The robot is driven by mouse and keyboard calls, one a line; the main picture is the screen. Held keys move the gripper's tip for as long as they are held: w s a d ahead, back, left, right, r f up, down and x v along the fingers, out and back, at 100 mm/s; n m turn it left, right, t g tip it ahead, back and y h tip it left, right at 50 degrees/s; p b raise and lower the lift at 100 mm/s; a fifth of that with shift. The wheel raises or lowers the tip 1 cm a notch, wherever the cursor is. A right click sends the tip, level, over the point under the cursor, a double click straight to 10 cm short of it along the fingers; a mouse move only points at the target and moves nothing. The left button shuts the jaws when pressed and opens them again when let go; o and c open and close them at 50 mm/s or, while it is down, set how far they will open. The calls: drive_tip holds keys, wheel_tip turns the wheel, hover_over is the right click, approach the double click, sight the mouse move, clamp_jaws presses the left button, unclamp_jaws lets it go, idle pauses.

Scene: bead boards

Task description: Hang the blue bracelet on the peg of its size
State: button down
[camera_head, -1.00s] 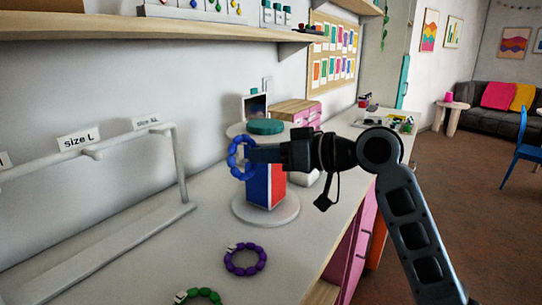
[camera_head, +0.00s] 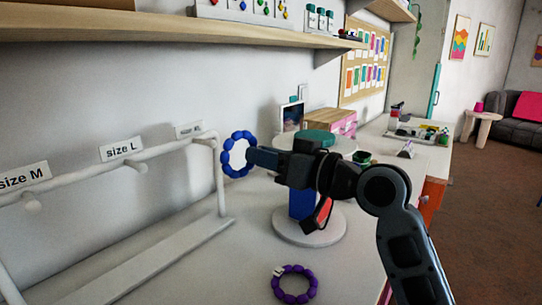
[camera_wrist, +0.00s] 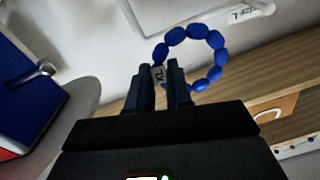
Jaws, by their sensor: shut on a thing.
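My gripper (camera_head: 254,158) is shut on the blue bracelet (camera_head: 227,156) and holds it upright in the air, just right of the rack's end. In the wrist view the blue bead ring (camera_wrist: 198,31) stands out beyond my fingers (camera_wrist: 160,78), with a white tag between them that seems to read XL. The white rack (camera_head: 165,150) carries pegs under labels size M (camera_head: 24,177), size L (camera_head: 121,150) and a blurred one that looks like size XL (camera_head: 189,129). The bracelet is apart from the pegs.
A purple bracelet (camera_head: 295,297) with a white tag lies on the counter. A round stand (camera_head: 310,232) with a blue and red block is under my gripper. A wooden shelf (camera_head: 150,28) runs above the rack. The counter before the rack is clear.

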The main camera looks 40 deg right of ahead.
drive_tip(key=f+p+x, duration=0.2)
drive_tip(key=x, duration=0.8)
drive_tip(key=shift+w+d, duration=0.15)
drive_tip(key=shift+w, duration=0.25)
idle(0.6)
idle(0.6)
drive_tip(key=c, duration=1)
unclamp_jaws()
drive_tip(key=shift+o, duration=0.2)
drive_tip(key=b+v, duration=0.2)
drive_tip(key=v, duration=0.6)
